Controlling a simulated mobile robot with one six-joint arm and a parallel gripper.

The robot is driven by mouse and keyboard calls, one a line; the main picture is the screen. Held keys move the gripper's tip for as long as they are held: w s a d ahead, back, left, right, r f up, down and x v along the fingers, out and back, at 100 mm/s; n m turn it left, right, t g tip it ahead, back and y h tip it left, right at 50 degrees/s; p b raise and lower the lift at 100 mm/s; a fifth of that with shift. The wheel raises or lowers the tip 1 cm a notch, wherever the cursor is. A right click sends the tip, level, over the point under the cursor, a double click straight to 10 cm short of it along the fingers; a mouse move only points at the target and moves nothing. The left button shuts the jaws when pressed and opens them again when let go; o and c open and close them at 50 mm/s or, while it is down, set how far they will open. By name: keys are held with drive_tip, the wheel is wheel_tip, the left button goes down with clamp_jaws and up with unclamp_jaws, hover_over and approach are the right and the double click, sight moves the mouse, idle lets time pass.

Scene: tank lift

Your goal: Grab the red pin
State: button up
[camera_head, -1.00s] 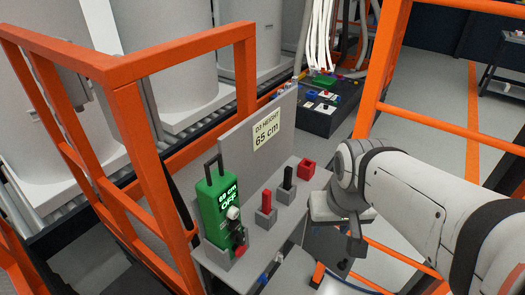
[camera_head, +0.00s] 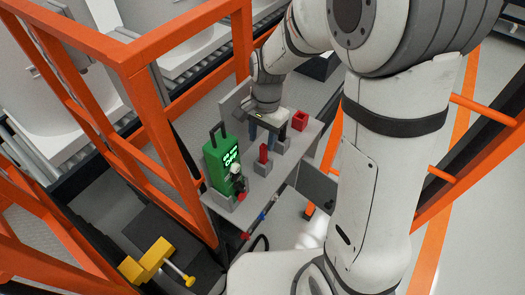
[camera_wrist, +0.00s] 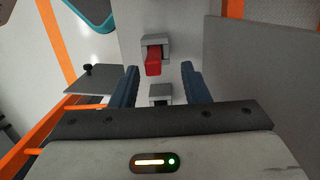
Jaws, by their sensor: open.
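The red pin (camera_head: 263,153) stands upright in a grey holder block (camera_head: 263,168) on the grey shelf. In the wrist view the red pin (camera_wrist: 153,63) is ahead of my fingertips, near the middle, and nothing touches it. My gripper (camera_head: 267,134) is open above the shelf, just behind the red pin in the head view. In the wrist view my gripper (camera_wrist: 160,82) has its two blue fingers apart. A second grey block (camera_wrist: 161,91) shows low between them, with a dark pin partly hidden.
A green device (camera_head: 220,160) with a handle stands left of the red pin. A red open box (camera_head: 300,120) is at the shelf's right. A grey upright panel (camera_wrist: 262,85) is close on the right in the wrist view. Orange rails (camera_head: 155,110) border the left.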

sight(263, 153)
drive_tip(key=f, duration=0.2)
drive_tip(key=f+p, duration=0.1)
drive_tip(key=f, duration=0.1)
drive_tip(key=s+f, duration=0.1)
drive_tip(key=f, duration=0.1)
drive_tip(key=shift+d, duration=0.1)
drive_tip(key=shift+r, duration=0.1)
drive_tip(key=shift+c, duration=0.4)
clamp_jaws()
